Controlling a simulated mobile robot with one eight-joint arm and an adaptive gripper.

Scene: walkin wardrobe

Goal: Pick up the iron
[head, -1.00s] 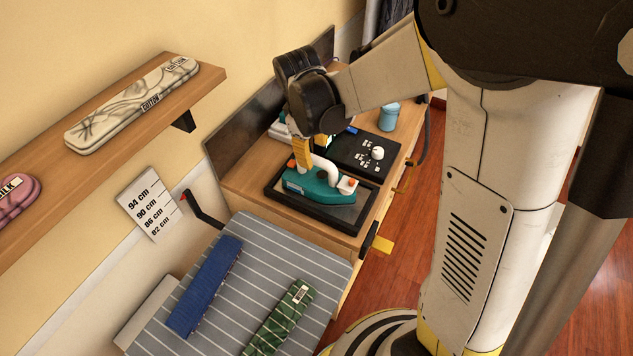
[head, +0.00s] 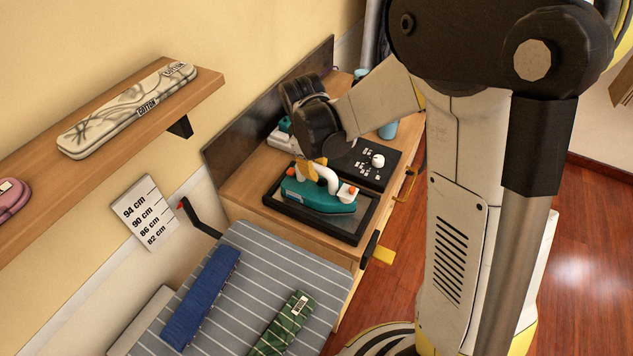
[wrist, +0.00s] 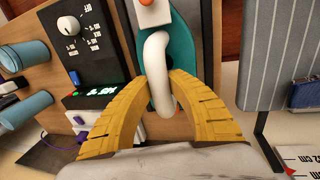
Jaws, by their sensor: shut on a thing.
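The iron (head: 319,195) has a teal body, a white looped handle and orange parts. It is at the black-rimmed tray (head: 354,238) on the wooden cabinet top. I cannot tell whether it touches the tray. My gripper (head: 312,166) reaches down over the iron from behind. In the wrist view, the yellow fingers of my gripper (wrist: 158,88) are closed in from both sides on the white handle of the iron (wrist: 178,45). The far side of the handle is partly hidden by the fingers in the head view.
A black panel with a white knob (head: 378,160) lies behind the tray. A striped ironing board (head: 262,268) in front bears a blue folded cloth (head: 201,298) and a green one (head: 281,323). A wall shelf (head: 196,97) is at left. Open floor lies at right.

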